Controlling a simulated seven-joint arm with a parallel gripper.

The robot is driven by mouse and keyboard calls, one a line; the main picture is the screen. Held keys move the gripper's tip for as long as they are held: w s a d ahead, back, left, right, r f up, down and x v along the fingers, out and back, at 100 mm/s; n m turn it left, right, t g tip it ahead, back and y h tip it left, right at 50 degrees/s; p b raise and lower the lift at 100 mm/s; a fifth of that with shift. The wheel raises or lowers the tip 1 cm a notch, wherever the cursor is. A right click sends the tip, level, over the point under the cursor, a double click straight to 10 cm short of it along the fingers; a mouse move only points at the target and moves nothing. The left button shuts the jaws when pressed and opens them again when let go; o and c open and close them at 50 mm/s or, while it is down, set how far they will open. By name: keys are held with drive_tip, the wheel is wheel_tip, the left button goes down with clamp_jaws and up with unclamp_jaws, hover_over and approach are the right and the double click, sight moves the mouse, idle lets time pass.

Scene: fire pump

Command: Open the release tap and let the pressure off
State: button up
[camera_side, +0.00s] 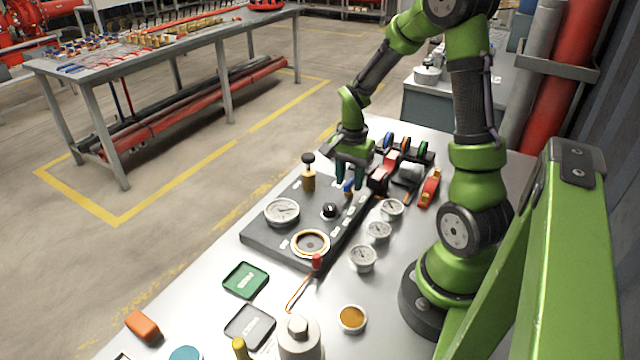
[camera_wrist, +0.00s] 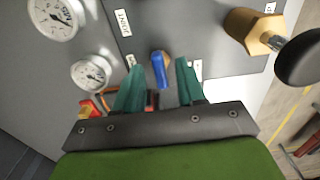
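A tap with a blue lever (camera_side: 348,187) stands on the dark panel (camera_side: 262,238), near its far end; I take it for the release tap. In the wrist view the blue lever (camera_wrist: 158,70) sits on a brass body, pointing towards my gripper. My gripper (camera_side: 352,186) is pointed down over it. In the wrist view my gripper (camera_wrist: 159,72) has its two green fingers apart, one on each side of the lever, with gaps visible. The panel's large white gauge (camera_side: 281,211) shows, but its reading is too small to tell.
A brass valve with a black knob (camera_side: 308,174) stands left of my gripper. A black knob (camera_side: 329,210) and a brass-ringed dial (camera_side: 310,243) are also on the panel. Several loose gauges (camera_side: 378,231) lie right of it. Reels and red fittings (camera_side: 405,160) stand behind.

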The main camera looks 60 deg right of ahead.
drive_tip(key=shift+c, duration=0.4)
clamp_jaws()
